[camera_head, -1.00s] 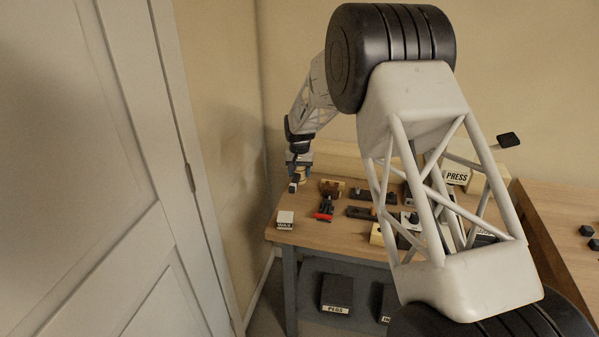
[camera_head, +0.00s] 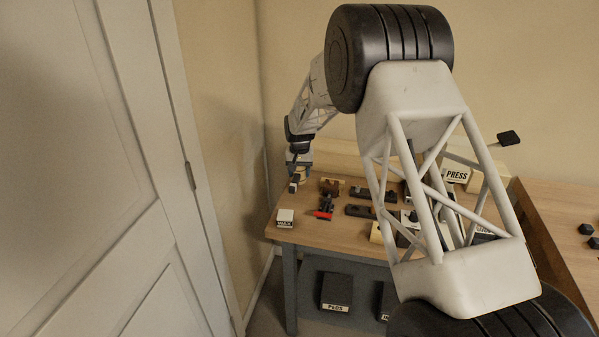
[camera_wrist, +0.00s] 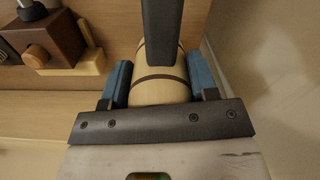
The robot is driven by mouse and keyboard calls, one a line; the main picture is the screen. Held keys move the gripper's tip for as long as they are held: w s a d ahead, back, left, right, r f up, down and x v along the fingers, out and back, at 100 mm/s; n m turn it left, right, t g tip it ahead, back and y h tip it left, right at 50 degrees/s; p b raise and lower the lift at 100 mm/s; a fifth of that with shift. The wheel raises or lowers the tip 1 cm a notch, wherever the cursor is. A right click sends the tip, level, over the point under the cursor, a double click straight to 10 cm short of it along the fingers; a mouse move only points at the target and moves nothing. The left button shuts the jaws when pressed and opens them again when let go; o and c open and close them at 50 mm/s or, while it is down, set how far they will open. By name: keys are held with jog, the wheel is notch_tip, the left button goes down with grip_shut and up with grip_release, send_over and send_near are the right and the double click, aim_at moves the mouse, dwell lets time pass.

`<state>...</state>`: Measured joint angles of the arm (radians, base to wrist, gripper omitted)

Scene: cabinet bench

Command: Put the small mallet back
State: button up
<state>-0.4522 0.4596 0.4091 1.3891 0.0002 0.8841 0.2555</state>
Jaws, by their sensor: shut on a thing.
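The small mallet shows in the wrist view as a pale wooden barrel-shaped head (camera_wrist: 160,92) with dark bands. A dark bar (camera_wrist: 160,30), which looks like its handle, runs over the head toward the top of the picture. My gripper (camera_wrist: 160,80) is shut on the head, a blue pad on each side. In the head view my gripper (camera_head: 299,170) is small, at the back left corner of the bench (camera_head: 300,232), with the pale head between its fingers. I cannot tell whether the mallet touches the bench top.
In the wrist view a brown wooden block with a round knob (camera_wrist: 45,45) lies left of the mallet. In the head view a red-and-black tool (camera_head: 324,210), a small labelled box (camera_head: 285,218) and dark blocks (camera_head: 360,211) stand nearby. The wall is close behind; a white door (camera_head: 90,170) is left.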

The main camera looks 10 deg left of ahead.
jog(key=shift+f, duration=1.05)
dwell(1.6)
jog(key=o, duration=1.4)
jog(key=shift+r, duration=0.2)
jog(key=shift+r, duration=3.3)
